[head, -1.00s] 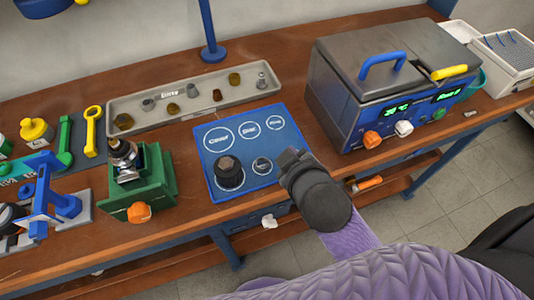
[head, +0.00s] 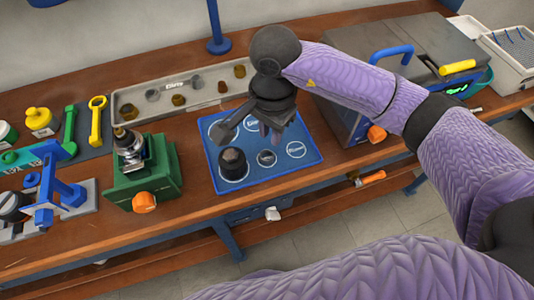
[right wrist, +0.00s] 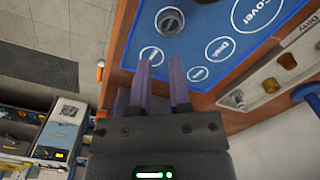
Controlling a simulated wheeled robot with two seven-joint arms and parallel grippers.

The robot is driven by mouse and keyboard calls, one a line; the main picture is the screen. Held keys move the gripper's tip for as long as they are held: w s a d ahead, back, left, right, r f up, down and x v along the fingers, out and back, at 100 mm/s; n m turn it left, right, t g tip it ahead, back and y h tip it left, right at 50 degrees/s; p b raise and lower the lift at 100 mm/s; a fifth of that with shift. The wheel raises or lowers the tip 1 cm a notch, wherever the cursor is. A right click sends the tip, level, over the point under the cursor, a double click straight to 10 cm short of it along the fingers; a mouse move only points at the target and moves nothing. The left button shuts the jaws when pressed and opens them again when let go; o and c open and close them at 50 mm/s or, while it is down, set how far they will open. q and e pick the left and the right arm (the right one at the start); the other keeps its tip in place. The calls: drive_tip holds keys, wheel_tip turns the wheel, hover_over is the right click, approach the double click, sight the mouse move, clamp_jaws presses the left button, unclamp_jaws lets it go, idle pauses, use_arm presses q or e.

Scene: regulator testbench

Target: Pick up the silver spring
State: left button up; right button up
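I cannot pick out the silver spring for certain. My left gripper is not in view.
A dark round part (head: 233,163) stands on the mat's front left circle. A green fixture (head: 150,180) is left of the mat. A grey machine with a blue handle (head: 390,53) stands at right, partly behind my arm. A blue post (head: 216,25) rises behind the tray.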

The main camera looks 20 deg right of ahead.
sight(272, 158)
drive_tip(key=f, duration=0.3)
drive_tip(key=f+b, duration=0.1)
drive_tip(key=f, duration=0.2)
drive_tip(key=f+b, duration=0.1)
drive_tip(key=f, duration=0.2)
drive_tip(key=shift+w+d+f, duration=0.3)
drive_tip(key=shift+f, duration=0.1)
clamp_jaws()
